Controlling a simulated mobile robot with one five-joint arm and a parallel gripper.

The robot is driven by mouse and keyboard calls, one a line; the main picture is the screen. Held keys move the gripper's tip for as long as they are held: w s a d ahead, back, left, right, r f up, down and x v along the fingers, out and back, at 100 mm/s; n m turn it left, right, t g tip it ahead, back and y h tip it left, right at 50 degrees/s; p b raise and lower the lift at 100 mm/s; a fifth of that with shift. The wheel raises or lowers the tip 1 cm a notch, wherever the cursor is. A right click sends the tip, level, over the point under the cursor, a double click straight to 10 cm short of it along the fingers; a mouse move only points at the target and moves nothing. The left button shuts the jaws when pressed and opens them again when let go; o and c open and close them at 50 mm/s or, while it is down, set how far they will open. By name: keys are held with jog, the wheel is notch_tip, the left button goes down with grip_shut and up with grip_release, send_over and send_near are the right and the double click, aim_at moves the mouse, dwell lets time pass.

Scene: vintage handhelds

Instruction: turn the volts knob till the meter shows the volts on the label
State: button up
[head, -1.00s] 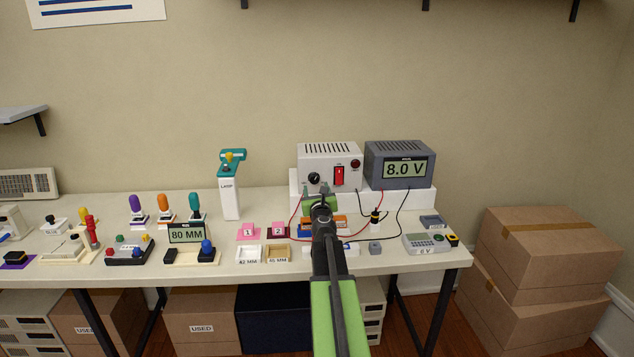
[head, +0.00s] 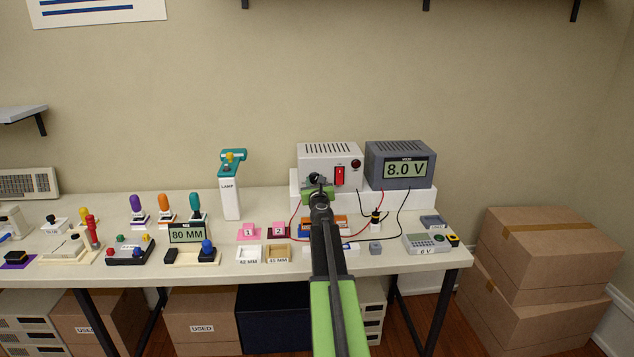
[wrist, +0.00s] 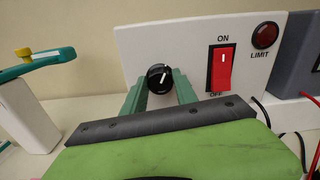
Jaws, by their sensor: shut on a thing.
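The volts knob (wrist: 159,78) is black and round with a white pointer line, on the front of the pale power supply (head: 330,153). In the head view the knob (head: 314,178) is partly covered by my gripper (head: 316,187). In the wrist view the green fingers of my gripper (wrist: 160,92) stand on either side of the knob and are shut on it. The grey meter (head: 400,147) at the right reads 8.0 V. A small white label (head: 425,252) at the front right of the table shows a volts figure, too small to read surely.
A red ON/OFF switch (wrist: 221,68) and a red LIMIT lamp (wrist: 265,36) are right of the knob. Red and black leads run down to the table beside my arm. A grey handheld (head: 426,242) lies at the right.

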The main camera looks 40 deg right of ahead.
grip_shut()
jog(key=shift+d+r, duration=0.1)
jog(key=shift+d, duration=0.15)
jog(key=shift+a, duration=0.15)
jog(key=shift+n, duration=0.6)
jog(key=n, duration=0.3)
jog(key=shift+a+n, duration=0.1)
jog(key=shift+n, duration=0.3)
jog(key=n, duration=0.5)
jog(key=shift+f, duration=0.2)
jog(key=shift+n, duration=0.3)
jog(key=shift+a, duration=0.1)
